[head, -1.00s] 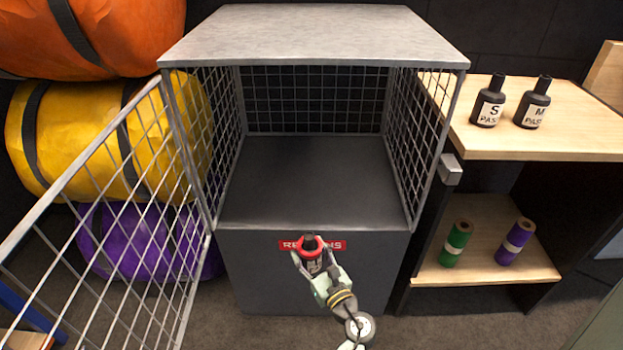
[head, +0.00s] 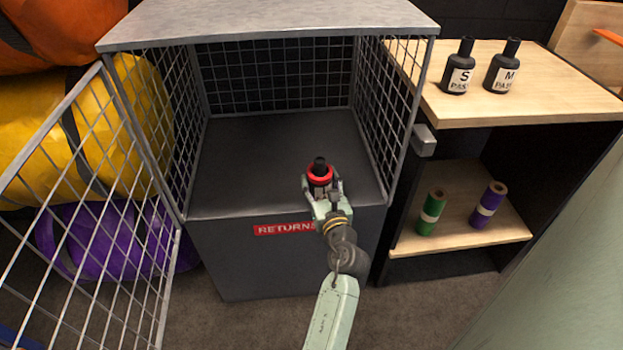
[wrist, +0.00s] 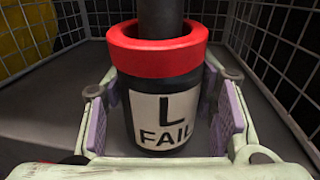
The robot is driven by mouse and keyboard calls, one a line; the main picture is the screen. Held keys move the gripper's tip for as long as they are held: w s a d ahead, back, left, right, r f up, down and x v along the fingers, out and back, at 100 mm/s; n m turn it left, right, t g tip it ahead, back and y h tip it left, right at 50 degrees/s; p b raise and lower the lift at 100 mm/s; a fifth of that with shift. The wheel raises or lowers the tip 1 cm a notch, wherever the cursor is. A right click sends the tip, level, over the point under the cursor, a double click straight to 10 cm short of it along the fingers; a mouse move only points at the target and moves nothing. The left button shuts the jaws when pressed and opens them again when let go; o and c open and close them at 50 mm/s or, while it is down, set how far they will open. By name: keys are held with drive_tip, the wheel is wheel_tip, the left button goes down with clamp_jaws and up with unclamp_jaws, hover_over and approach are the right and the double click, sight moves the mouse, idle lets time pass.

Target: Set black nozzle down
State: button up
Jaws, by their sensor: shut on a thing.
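The black nozzle (head: 320,168) has a red collar and a white label reading "L FAIL", which shows in the wrist view (wrist: 165,115). My gripper (head: 322,190) is shut on it, with a purple-padded finger on each side of its body. The nozzle is upright at the front right of the open wire cage (head: 270,160), over the dark cage floor. I cannot tell whether its base touches the floor. The cage front bears a red "RETURNS" label (head: 284,229).
The cage door (head: 95,200) stands open at the left. Two black bottles labelled S (head: 459,72) and M (head: 502,70) stand on a wooden shelf at the right. A green roll (head: 431,212) and a purple roll (head: 488,205) stand below. The cage floor is otherwise clear.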

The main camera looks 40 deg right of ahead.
sight(314, 169)
drive_tip(key=x, duration=0.2)
drive_tip(key=b+x, duration=0.1)
drive_tip(key=x, duration=0.2)
drive_tip(key=shift+w+a+f, duration=0.1)
drive_tip(key=shift+w+f, duration=0.1)
drive_tip(key=shift+f, duration=0.05)
wheel_tip(314, 169, down, 4)
drive_tip(key=b, duration=0.5)
drive_tip(key=shift+w+r, duration=0.1)
drive_tip(key=shift+w, duration=0.05)
drive_tip(key=shift+r, duration=0.1)
drive_tip(key=o, duration=1.3)
drive_tip(key=shift+c, duration=0.2)
